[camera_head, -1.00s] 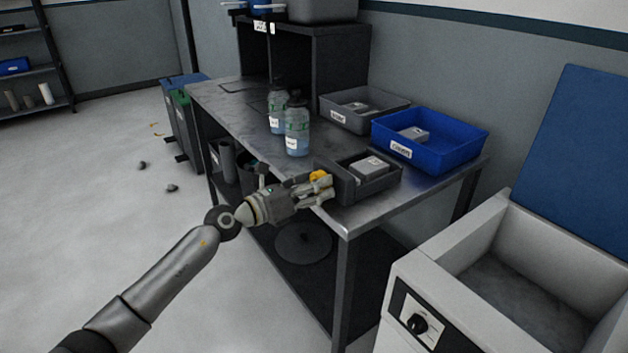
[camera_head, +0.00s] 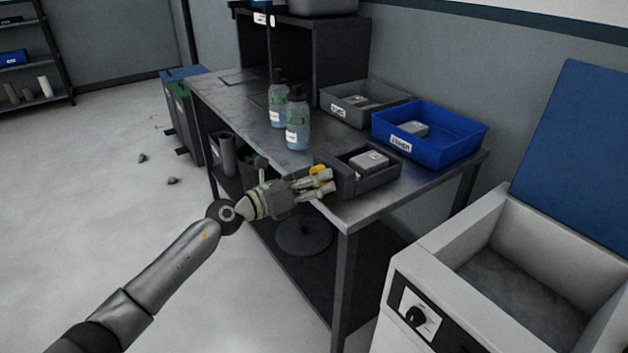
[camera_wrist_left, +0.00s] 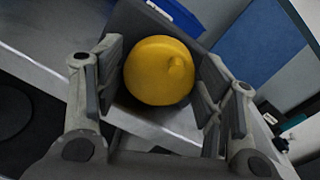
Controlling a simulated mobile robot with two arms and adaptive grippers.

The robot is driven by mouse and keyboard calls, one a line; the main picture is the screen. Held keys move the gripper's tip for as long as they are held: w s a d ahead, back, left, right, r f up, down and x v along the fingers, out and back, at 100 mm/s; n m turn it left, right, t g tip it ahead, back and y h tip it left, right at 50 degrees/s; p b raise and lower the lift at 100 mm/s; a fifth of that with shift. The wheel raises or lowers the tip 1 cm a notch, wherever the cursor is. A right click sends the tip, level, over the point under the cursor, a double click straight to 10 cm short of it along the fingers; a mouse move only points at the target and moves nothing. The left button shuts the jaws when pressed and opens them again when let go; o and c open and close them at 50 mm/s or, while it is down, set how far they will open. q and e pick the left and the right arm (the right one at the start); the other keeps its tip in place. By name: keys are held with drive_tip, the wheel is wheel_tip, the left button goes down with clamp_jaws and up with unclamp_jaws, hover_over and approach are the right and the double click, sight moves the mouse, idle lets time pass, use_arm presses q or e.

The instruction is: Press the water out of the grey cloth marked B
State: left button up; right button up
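Folded grey pieces that look like cloths lie in the trays: one in the dark tray (camera_head: 350,187), one in the blue tray and one in the grey tray. I cannot read a B on any of them. My left gripper (camera_head: 324,182) is at the table's front edge, beside the dark tray's left end. Its fingers are spread on either side of a round yellow object (camera_wrist_left: 158,72), with slim gaps visible in the left wrist view. The yellow object (camera_head: 318,169) shows only partly in the head view. My right gripper is not in view.
Two clear bottles (camera_head: 298,127) stand left of the trays. The blue tray (camera_head: 447,149) and grey tray (camera_head: 388,116) are behind the dark tray. A white basin unit (camera_head: 452,262) with a knob stands at right. The table's left part (camera_head: 225,92) is mostly clear.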

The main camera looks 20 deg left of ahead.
use_arm(q)
drive_tip(key=shift+o, duration=0.7)
drive_tip(key=shift+f, duration=0.1)
drive_tip(key=v, duration=0.8)
